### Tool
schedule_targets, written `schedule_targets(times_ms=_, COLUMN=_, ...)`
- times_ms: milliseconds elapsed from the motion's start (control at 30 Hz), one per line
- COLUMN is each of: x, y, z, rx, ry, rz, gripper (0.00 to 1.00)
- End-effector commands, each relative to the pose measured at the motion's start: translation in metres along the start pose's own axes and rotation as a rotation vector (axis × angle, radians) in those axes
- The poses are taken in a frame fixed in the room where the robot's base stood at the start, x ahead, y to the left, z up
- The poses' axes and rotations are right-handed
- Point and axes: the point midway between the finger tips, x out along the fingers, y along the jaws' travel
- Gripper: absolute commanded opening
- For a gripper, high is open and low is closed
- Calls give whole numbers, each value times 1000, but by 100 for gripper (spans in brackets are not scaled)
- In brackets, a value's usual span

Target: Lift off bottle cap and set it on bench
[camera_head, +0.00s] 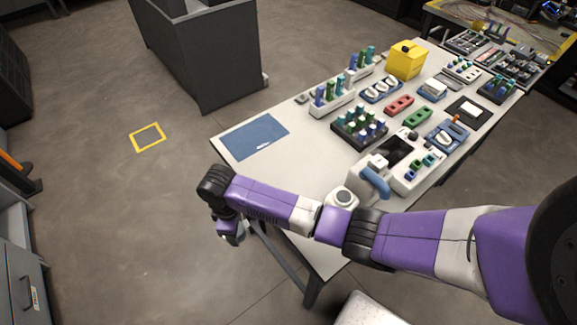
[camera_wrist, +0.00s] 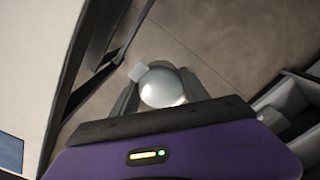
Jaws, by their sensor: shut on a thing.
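My gripper (camera_wrist: 160,92) is shut on a smooth pale grey, rounded thing (camera_wrist: 162,88) with a small light tab at its upper left. It looks like the bottle cap, but I cannot tell whether a bottle is under it. In the head view my gripper (camera_head: 232,238) hangs beyond the left end of the bench (camera_head: 225,150), over the floor, and the held thing is mostly hidden. A white round item with a dark centre (camera_head: 343,197) shows on the bench behind my arm; I cannot tell if it is the bottle.
A blue mat (camera_head: 250,137) lies on the bench's left part, with bare surface around it. Racks of coloured vials (camera_head: 360,125), a yellow box (camera_head: 405,60) and a blue-handled device (camera_head: 376,183) stand farther right. A dark cabinet (camera_head: 200,55) stands behind. A yellow square (camera_head: 147,137) marks the floor.

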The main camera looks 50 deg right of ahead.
Motion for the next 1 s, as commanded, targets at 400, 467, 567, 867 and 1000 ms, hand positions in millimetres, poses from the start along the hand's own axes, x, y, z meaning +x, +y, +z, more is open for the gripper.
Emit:
schedule_targets(times_ms=400, x=-94, y=75, z=-19, rx=-1046, ry=-4, rz=5, gripper=18)
schedule_targets(times_ms=467, x=-102, y=82, z=-14, rx=-1194, ry=-5, rz=6, gripper=18)
schedule_targets(times_ms=567, x=-114, y=92, z=1, rx=-1443, ry=-5, rz=4, gripper=18)
schedule_targets(times_ms=867, x=-131, y=114, z=77, rx=-2145, ry=-4, rz=-2, gripper=18)
schedule_targets(times_ms=1000, x=-135, y=119, z=114, rx=-2374, ry=0, rz=-3, gripper=18)
